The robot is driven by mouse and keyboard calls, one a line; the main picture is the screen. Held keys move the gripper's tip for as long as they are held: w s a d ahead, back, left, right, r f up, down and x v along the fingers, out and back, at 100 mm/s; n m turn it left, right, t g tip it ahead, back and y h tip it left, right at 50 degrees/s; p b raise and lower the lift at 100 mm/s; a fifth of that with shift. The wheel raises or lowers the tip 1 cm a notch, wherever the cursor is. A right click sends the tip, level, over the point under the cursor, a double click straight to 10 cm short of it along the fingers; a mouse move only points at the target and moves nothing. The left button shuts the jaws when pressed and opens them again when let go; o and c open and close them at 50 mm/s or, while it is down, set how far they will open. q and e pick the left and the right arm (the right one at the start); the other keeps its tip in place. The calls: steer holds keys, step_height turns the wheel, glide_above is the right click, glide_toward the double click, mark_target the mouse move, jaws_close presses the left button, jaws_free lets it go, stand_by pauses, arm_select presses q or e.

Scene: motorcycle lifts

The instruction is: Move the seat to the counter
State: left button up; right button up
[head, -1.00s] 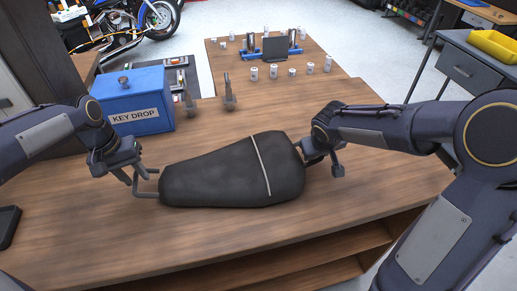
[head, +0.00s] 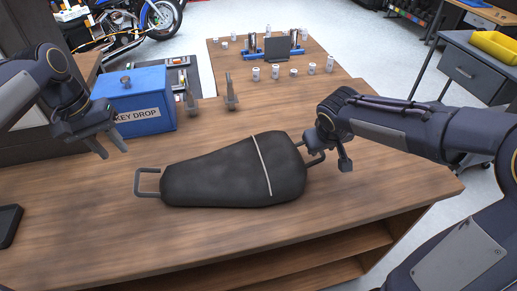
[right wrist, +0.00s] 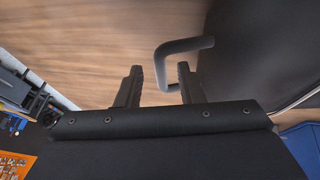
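The black seat (head: 225,178) lies on the wooden counter (head: 110,235), with a light strap across it and a grey metal loop at each end. My left gripper (head: 112,147) is open and empty, raised above and behind the left loop (head: 139,183), in front of the key drop box. My right gripper (head: 328,165) is at the seat's right end by the right loop. In the right wrist view the right gripper's fingers (right wrist: 158,85) are apart, with the right loop (right wrist: 180,50) around and just beyond their tips; the seat (right wrist: 265,55) fills the right side.
A blue key drop box (head: 135,100) stands at the back left, beside two upright grey pieces (head: 231,92). White cans (head: 275,72) and a blue-and-black stand (head: 276,47) are farther back. A black tray (head: 8,225) lies at the left edge. The counter's front is clear.

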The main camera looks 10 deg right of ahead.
steer(key=v, duration=0.6)
steer(key=shift+r, duration=0.2)
steer(key=shift+s+a, duration=0.1)
steer(key=shift+s, duration=0.05)
